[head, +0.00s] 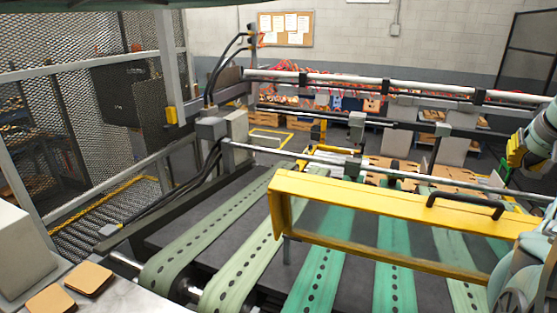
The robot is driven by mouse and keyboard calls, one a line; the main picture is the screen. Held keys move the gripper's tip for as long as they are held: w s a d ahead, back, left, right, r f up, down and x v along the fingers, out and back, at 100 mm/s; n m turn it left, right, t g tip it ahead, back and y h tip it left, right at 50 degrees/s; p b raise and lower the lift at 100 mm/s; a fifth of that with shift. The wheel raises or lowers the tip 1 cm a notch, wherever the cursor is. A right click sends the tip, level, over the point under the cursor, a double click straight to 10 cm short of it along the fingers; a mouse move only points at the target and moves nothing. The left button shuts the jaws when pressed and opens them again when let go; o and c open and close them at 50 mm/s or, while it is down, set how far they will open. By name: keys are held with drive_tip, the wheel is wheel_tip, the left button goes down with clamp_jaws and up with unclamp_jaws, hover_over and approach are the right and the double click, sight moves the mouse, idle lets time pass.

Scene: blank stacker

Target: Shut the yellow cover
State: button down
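The yellow cover (350,196) is a long yellow frame with a see-through panel, in the middle right of the head view. A black handle (466,205) sits on its upper bar. The cover stands over the green perforated belts, which show through its panel. Its right end is hidden behind a rounded grey-green arm part at the lower right. At the right edge, a yellow, black and teal part (520,150) looks like my gripper, above and apart from the handle. It is cut off by the picture edge, and its fingers cannot be made out clearly.
Green belts (240,240) run below the cover. Metal rails (400,85) cross behind it. A mesh fence (85,110) stands at the left. Two tan pieces (88,279) lie on a pale surface at the lower left. Brown sheets (440,175) lie behind the cover.

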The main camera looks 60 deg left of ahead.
drive_tip(key=f+p, duration=0.1)
drive_tip(key=f, duration=0.1)
drive_tip(key=w+f+p, duration=0.1)
drive_tip(key=f+p, duration=0.1)
drive_tip(key=f, duration=0.1)
drive_tip(key=w+a+f+p, duration=0.1)
drive_tip(key=f, duration=0.2)
drive_tip(key=shift+w+f+p, duration=0.1)
drive_tip(key=shift+f+p, duration=0.1)
drive_tip(key=shift+p, duration=0.1)
drive_tip(key=shift+s+d+f+p, duration=0.2)
drive_tip(key=shift+s+f+p, duration=0.05)
drive_tip(key=shift+s+p, duration=0.15)
idle(0.3)
drive_tip(key=shift+f+b, duration=0.2)
drive_tip(key=shift+b, duration=0.3)
